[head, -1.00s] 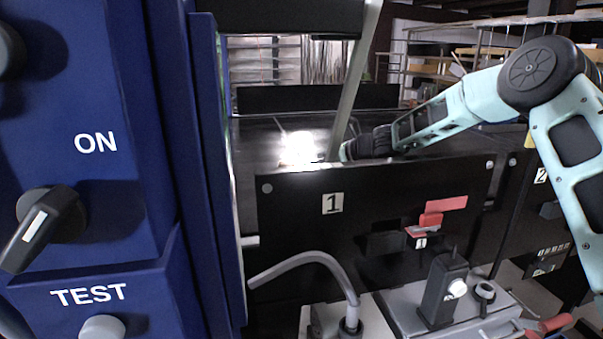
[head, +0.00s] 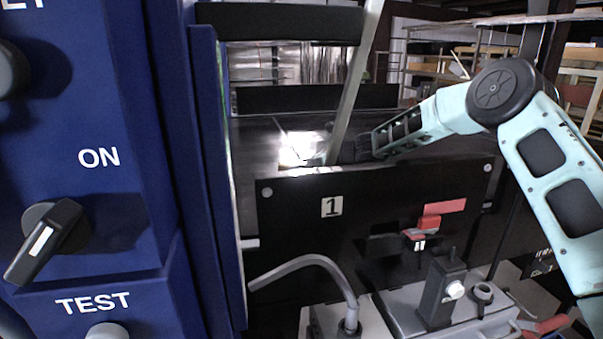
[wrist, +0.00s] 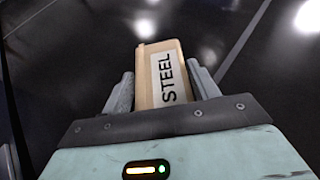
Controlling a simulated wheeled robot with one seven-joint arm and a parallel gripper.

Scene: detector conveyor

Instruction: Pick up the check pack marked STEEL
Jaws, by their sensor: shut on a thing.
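The check pack (wrist: 150,62) is a tan box with a white label reading STEEL, seen in the wrist view. My gripper (wrist: 164,88) has one finger on each side of the pack and is shut on it. The pack's far end sticks out past the fingertips. Dark belt surface lies behind it; I cannot tell from the wrist view how far it is above the belt. In the head view my arm reaches over the black side panel, and the gripper and pack are hidden behind the panel and a slanted post.
The black side panel (head: 400,210) marked 1 stands in front of the dark belt (head: 255,150). A slanted post (head: 352,85) rises near my wrist. A blue control cabinet (head: 100,220) fills the left. A bent grey pipe (head: 310,262) and grey box with a black latch (head: 440,295) are in front.

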